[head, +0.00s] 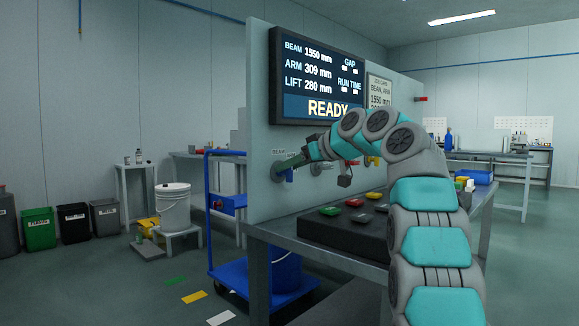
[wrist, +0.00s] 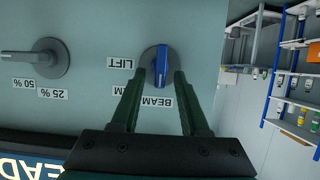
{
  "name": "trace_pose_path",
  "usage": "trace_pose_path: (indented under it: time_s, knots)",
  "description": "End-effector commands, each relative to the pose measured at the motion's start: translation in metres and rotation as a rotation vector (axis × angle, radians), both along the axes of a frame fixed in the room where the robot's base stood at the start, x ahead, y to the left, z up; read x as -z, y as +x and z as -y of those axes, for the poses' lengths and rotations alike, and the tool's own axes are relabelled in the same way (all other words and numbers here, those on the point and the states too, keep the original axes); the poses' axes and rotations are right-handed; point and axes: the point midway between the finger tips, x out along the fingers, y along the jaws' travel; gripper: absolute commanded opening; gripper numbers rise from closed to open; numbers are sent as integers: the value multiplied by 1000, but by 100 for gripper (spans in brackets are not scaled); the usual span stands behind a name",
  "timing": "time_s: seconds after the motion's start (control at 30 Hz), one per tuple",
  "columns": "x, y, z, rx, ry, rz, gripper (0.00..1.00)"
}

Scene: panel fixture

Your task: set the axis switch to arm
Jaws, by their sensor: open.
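The axis switch (wrist: 161,66) is a round grey dial with a blue lever on the grey panel, with labels LIFT, BEAM and one partly hidden label ending in M. The lever lies upright in the wrist view, its lower end towards the BEAM label (wrist: 157,102). My gripper (wrist: 162,74) is open, with one dark green finger on each side of the lever; I cannot tell whether either touches it. In the head view my gripper (head: 291,163) is at the panel's left part, and the blue lever (head: 289,175) shows just below it.
A second dial (wrist: 42,57) with a grey lever and 25 % and 50 % labels sits beside it. The display (head: 317,77) reads READY. A black box with coloured buttons (head: 352,215) lies on the bench (head: 283,235). A blue cart (head: 240,278) stands left of it.

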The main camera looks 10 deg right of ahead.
Motion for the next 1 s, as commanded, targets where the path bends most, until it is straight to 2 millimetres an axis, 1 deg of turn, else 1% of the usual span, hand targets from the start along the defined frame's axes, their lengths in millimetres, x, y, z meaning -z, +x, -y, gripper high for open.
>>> trace_pose_path:
  time_s: [0.1,0.3,0.7,1.0]
  knots:
    - [2,4,-2,1,1,0,45]
    - [2,4,-2,0,1,0,44]
    - [3,4,-3,0,1,-1,0]
    - [3,4,-3,0,1,-1,0]
